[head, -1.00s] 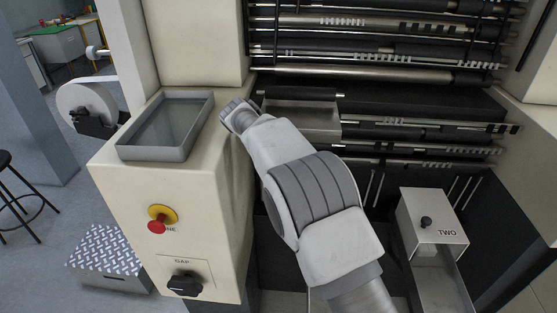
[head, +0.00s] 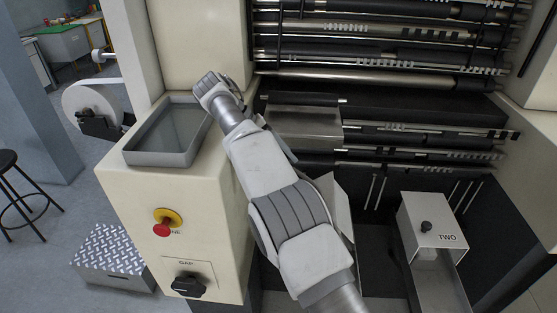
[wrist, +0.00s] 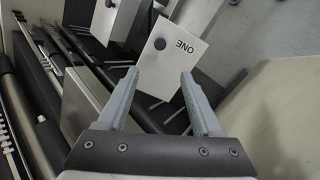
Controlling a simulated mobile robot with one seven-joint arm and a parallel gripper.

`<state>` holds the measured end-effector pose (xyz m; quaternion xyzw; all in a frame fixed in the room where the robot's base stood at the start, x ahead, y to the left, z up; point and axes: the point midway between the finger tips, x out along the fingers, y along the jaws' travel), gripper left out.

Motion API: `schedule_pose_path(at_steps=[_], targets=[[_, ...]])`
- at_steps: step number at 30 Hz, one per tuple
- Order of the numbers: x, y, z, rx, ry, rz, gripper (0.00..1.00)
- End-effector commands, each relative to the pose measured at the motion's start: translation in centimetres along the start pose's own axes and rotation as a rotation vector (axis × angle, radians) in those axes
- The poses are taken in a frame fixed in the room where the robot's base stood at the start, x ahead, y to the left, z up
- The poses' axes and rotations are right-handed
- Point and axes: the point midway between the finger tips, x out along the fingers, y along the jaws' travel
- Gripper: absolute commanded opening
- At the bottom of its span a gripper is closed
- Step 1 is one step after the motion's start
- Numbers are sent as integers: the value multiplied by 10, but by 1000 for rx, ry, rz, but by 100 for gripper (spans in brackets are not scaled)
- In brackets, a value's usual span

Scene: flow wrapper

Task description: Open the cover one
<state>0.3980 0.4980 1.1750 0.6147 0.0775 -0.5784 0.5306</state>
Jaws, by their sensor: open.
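Cover one is a pale plate (wrist: 172,75) marked ONE, with a dark round knob (wrist: 160,44). In the wrist view it lies beyond my fingertips, its label upside down. My gripper (wrist: 160,72) is open, with its two grey fingers apart and nothing between them. The plate shows in the gap between the fingers, and the knob sits just above the fingertip line. I cannot tell the exact distance. In the head view my arm covers much of this area, so the label and knob of cover one are hidden there.
Cover two (head: 433,219), marked TWO, has its own dark knob at the right. Rollers (head: 400,75) fill the machine behind my arm. A grey tray (head: 165,158) sits on the cream cabinet at the left, above a red stop button (head: 163,229) and a black dial (head: 188,286).

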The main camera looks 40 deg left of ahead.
Motion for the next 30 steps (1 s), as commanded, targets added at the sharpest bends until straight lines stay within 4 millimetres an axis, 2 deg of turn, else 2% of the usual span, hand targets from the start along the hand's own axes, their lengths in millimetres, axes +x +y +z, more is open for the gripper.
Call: schedule_pose_path(at_steps=[6,11,17,21,24,30], targets=[[0,0,0,0,0,0,65],[13,4,-1,-8,-15,-41,36],[77,22,3,-47,-77,-293,0],[119,33,13,-53,-92,-535,0],[143,40,20,-37,-79,-703,0],[176,59,37,48,-4,-1031,0]])
